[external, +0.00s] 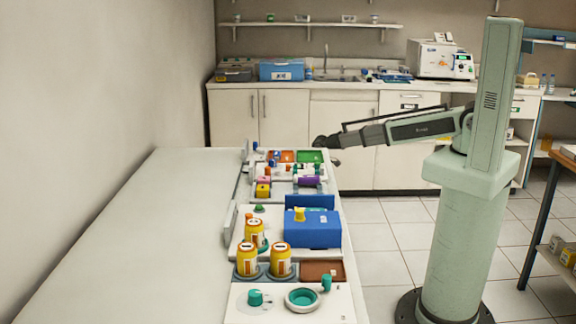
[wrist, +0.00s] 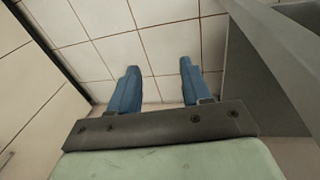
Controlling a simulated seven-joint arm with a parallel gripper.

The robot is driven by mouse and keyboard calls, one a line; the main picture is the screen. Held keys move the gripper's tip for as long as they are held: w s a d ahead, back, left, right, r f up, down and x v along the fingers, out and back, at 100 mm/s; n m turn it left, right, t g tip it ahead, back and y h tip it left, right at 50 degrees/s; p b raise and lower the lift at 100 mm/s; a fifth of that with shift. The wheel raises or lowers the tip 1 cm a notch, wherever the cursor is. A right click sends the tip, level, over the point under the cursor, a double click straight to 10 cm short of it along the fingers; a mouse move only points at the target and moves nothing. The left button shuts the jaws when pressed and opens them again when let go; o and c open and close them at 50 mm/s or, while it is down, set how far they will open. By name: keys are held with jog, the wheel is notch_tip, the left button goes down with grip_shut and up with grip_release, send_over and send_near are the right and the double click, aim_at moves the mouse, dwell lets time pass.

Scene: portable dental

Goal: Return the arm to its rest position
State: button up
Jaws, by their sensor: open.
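My arm reaches out to the left from its pale green column in the external view. My gripper (external: 322,142) is at the far end of the bench's equipment row, at its right edge. In the wrist view my gripper (wrist: 157,75) shows two blue fingers spread apart with nothing between them. Only tiled floor (wrist: 165,45) lies beyond the fingertips.
The white bench (external: 150,230) holds a blue box (external: 312,232), several yellow-orange jars (external: 281,262) and small coloured parts along its right edge. A sink counter (external: 345,85) stands behind. The floor between bench and column is clear. A dark table edge (external: 540,200) is at right.

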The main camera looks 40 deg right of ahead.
jog(key=s+d+f+m+g, duration=0.2)
jog(key=s+d+f+g, duration=0.1)
jog(key=s+d+f, duration=0.75)
jog(key=s+d+f+m+g, duration=0.2)
jog(key=s, duration=0.9)
jog(key=s+d+f+m+g, duration=0.1)
jog(key=s+d+m+g, duration=0.1)
jog(key=s, duration=0.9)
jog(key=s+d+f+m+g+y, duration=0.1)
jog(key=s+d+f+m, duration=0.1)
jog(key=s, duration=0.9)
jog(key=shift+s+d+f+g, duration=0.15)
jog(key=shift+d+f+g, duration=0.25)
jog(key=shift+d, duration=0.4)
